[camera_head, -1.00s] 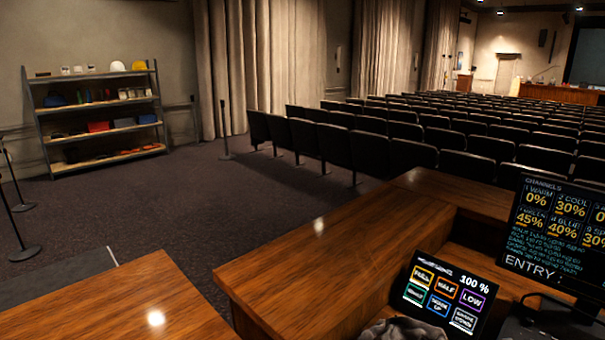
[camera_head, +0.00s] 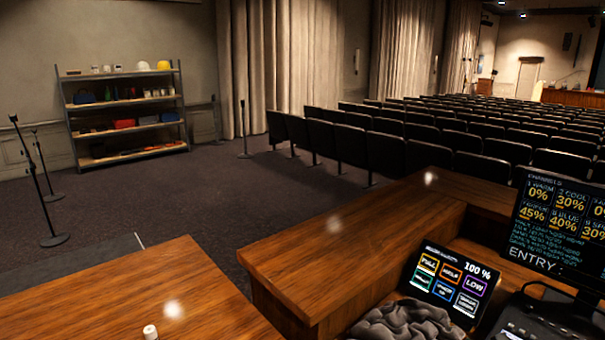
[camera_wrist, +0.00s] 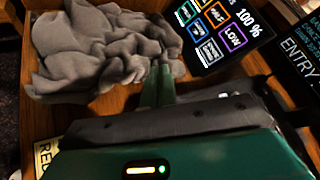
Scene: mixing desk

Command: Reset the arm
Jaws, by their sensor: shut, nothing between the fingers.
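My gripper (camera_wrist: 160,72) shows in the wrist view, with its two green fingers together and nothing between them. Its tips are in front of a crumpled grey cloth (camera_wrist: 85,50); whether they touch it is unclear. The cloth also lies on the wooden desk (camera_head: 330,245) in the head view, below the touch screen (camera_head: 452,281). My arm does not show in the head view.
A monitor (camera_head: 560,220) and a control panel (camera_head: 530,318) stand at the right. A small white-topped object (camera_head: 150,332) is on the front-left wooden top (camera_head: 120,290). Microphone stands, a shelf (camera_head: 128,115) and seat rows lie beyond.

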